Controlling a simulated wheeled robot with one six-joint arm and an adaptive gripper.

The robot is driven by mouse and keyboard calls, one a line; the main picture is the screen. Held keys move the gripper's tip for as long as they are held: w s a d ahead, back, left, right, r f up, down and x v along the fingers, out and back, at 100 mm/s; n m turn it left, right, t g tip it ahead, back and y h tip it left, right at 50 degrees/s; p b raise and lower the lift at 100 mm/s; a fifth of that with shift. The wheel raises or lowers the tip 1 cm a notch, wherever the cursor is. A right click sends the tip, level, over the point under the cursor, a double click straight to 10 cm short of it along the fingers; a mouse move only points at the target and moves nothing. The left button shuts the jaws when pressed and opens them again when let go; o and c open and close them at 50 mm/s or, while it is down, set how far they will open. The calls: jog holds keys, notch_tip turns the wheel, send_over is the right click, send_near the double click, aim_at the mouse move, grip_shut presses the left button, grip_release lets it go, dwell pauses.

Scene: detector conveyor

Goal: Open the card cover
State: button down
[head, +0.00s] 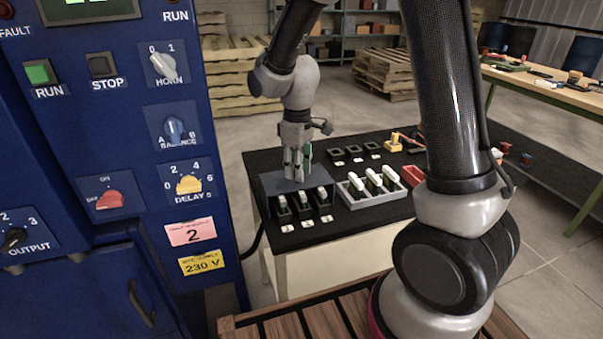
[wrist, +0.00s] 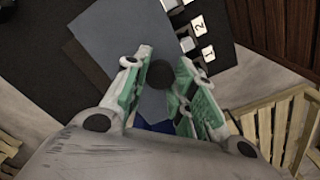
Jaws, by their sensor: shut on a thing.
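The card cover is a flat blue-grey panel (head: 270,184) on the black table, behind a row of three white-topped cards (head: 302,201) in slots. In the wrist view the panel (wrist: 125,45) lies below my fingers, with a dark round knob (wrist: 160,74) near its edge. My gripper (head: 297,176) points down over the panel. In the wrist view its green-padded fingers (wrist: 160,82) stand on both sides of the knob, shut on it. The fingers hide part of the panel in the head view.
A grey tray (head: 372,200) with white-topped cards stands right of the cover. Empty dark sockets (head: 355,153) and a yellow object (head: 396,142) lie farther back. A blue control cabinet (head: 130,190) stands close on the left. A wooden slatted surface (head: 290,322) is in front.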

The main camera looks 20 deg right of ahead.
jog(key=w, duration=0.9)
jog(key=shift+w, duration=0.15)
jog(key=c, duration=1.1)
grip_release()
jog(key=shift+c, duration=0.2)
notch_tip(320, 180, up, 12)
